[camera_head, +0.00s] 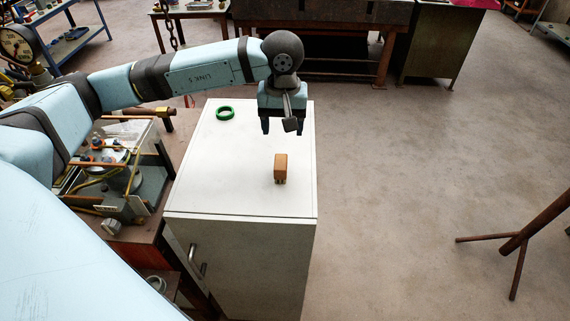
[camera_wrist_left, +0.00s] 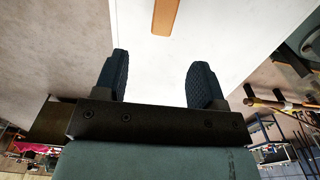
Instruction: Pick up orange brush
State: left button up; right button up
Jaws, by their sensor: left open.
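A small orange-brown block, which looks like the brush (camera_head: 281,168), stands on the white cabinet top (camera_head: 215,185) in the head view. In the left wrist view the brush (camera_wrist_left: 166,15) shows at the top edge, partly cut off by the frame. My left gripper (camera_head: 282,128) is open and empty, above the cabinet top and apart from the brush, on its far side in the head view. Its two dark fingers (camera_wrist_left: 160,85) are spread in the left wrist view, with only white surface between them. My right gripper is not in view.
A green ring (camera_head: 225,113) lies near the far left of the cabinet top. A cluttered bench (camera_head: 120,190) stands left of the cabinet. A brown metal stand (camera_head: 515,242) is at the right. The floor (camera_head: 400,190) right of the cabinet is clear.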

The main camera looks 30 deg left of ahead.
aim_at(280, 161)
pick_arm(q)
notch_tip(280, 161, down, 8)
jog(key=shift+s+r+p, duration=0.15)
jog(key=shift+p, duration=0.55)
jog(key=f, duration=0.1)
jog(key=f+p, duration=0.2)
jog(key=f, duration=0.1)
jog(key=shift+s, duration=0.3)
jog(key=shift+f, duration=0.6)
jog(key=c, duration=1)
jog(key=shift+r, duration=0.1)
jog(key=shift+c, duration=0.2)
notch_tip(280, 161, up, 20)
jog(key=b, duration=0.3)
jog(key=shift+b, duration=0.4)
